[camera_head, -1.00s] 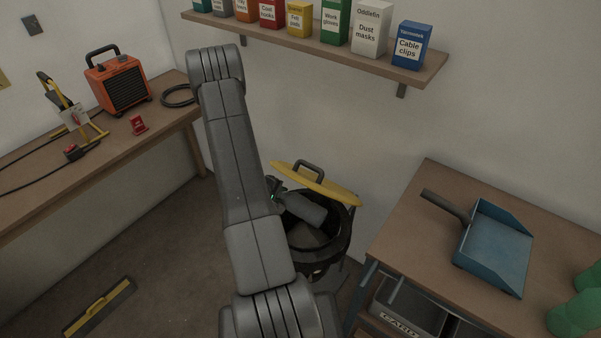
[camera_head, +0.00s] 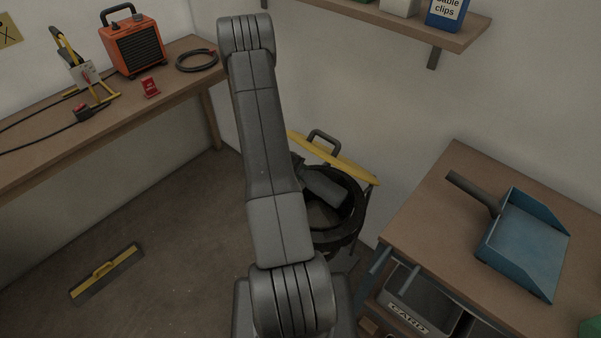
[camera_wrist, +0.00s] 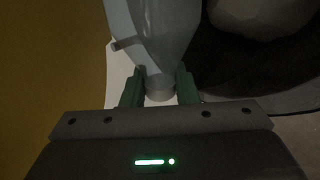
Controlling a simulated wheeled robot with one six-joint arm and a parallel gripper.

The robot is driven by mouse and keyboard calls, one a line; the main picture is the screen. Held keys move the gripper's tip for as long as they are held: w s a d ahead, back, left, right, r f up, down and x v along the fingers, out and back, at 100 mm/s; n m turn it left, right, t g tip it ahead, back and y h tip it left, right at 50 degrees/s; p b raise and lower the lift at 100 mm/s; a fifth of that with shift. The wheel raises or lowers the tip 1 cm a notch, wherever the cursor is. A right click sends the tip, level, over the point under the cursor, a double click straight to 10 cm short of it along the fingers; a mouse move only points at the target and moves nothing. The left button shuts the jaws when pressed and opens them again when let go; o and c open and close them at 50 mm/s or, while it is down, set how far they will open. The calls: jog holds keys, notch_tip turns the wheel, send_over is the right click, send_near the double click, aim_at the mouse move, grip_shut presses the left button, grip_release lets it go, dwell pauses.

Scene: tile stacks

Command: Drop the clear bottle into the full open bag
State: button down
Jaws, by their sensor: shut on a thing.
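In the wrist view, my gripper (camera_wrist: 160,84) is shut on the narrow end of the clear bottle (camera_wrist: 165,30). The wider body of the bottle points away from me and runs out of the top of the picture. In the head view, the black open bag (camera_head: 352,222) stands on the floor by the wall, with greyish contents inside. My grey wrist is over its mouth there; my arm hides the fingers and I cannot make out the bottle. The dark bag interior also shows on the right of the wrist view (camera_wrist: 235,70), with a pale rounded thing in it.
A yellow lid (camera_head: 352,168) with a grey handle stands tilted behind the bag. A bench (camera_head: 430,215) with a blue dustpan (camera_head: 525,245) is at right, above a grey crate (camera_head: 420,300). A workbench (camera_head: 185,95) is at left. A yellow-and-grey floor tool (camera_head: 106,272) lies on open floor.

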jog(key=shift+f+b, duration=2.65)
jog(key=shift+b, duration=0.15)
jog(key=c, duration=1.1)
grip_release()
jog(key=shift+o, duration=0.2)
jog(key=shift+r, duration=0.1)
notch_tip(320, 180, up, 7)
jog(key=p, duration=0.9)
jog(key=shift+r, duration=0.1)
